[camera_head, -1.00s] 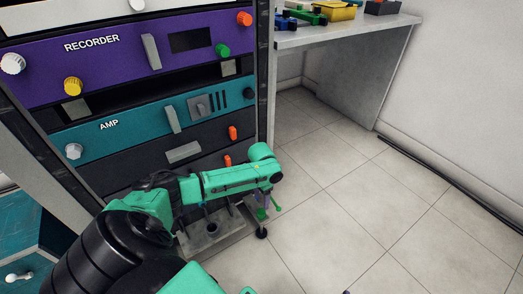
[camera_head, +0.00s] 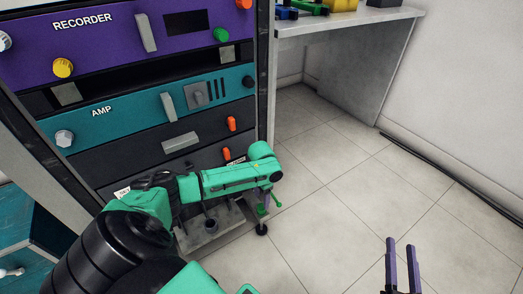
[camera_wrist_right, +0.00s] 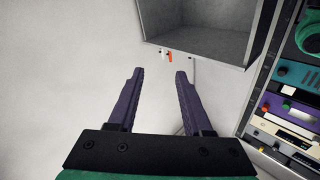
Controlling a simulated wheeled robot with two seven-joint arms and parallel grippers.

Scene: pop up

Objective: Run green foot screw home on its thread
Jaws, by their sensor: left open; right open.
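The green foot screw (camera_head: 262,211) is a small green piece with a black round foot below it, at the front right bottom corner of the equipment rack. A green arm of it (camera_head: 278,201) sticks out to the right. My left gripper (camera_head: 265,196) points down right over the screw, its dark purple fingers small and partly hidden by my green wrist. It is open; I cannot tell whether it touches the screw. My right gripper (camera_head: 402,246) is open and empty over the floor at the lower right. Its two purple fingers also show apart in the right wrist view (camera_wrist_right: 158,76).
The rack holds a purple RECORDER unit (camera_head: 110,40) and a teal AMP unit (camera_head: 135,108). A grey bracket (camera_head: 213,236) with a hole lies at the rack's foot. A grey bench (camera_head: 345,25) with coloured items stands behind. The tiled floor (camera_head: 340,215) at right is clear.

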